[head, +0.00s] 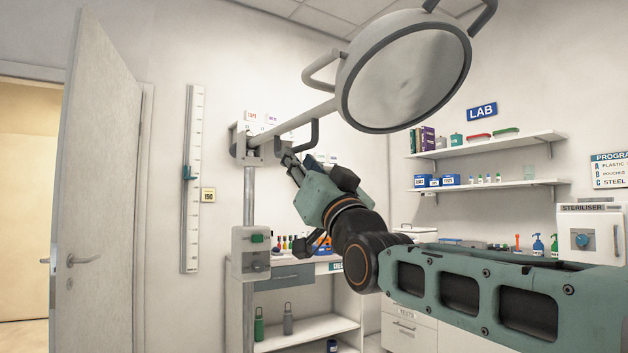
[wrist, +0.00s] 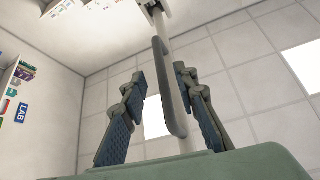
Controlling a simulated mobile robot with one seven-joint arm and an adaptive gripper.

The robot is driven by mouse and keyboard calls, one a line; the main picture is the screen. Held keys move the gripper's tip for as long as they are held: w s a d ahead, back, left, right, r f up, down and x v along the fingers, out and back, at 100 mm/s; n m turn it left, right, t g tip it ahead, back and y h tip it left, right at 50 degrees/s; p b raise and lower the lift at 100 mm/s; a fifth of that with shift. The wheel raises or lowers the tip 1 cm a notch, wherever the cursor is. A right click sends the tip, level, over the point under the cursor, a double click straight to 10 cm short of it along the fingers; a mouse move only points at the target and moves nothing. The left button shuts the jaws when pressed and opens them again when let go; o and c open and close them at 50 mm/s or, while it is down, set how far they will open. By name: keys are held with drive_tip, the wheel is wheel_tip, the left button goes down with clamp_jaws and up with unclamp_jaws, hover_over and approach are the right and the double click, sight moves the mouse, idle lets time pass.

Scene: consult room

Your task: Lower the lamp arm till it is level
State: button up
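The lamp arm (head: 300,118) runs from a bracket on the post (head: 249,200) up and to the right to the round lamp head (head: 405,75), so it is tilted, not level. A dark grey loop handle (head: 314,134) hangs under the arm. My gripper (head: 288,157) is just below the arm, beside the handle. In the wrist view my gripper (wrist: 161,75) is open, with one finger on each side of the handle bar (wrist: 166,90). The pale lamp arm (wrist: 178,80) passes behind the handle. I cannot tell whether a finger touches the handle.
A grey box with a green button (head: 250,253) is on the post. Behind stand a low shelf unit (head: 310,330) with bottles and wall shelves (head: 490,146) with boxes. A steriliser (head: 592,232) is at right. An open door (head: 105,180) is at left.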

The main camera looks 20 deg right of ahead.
drive_tip(key=v, duration=0.8)
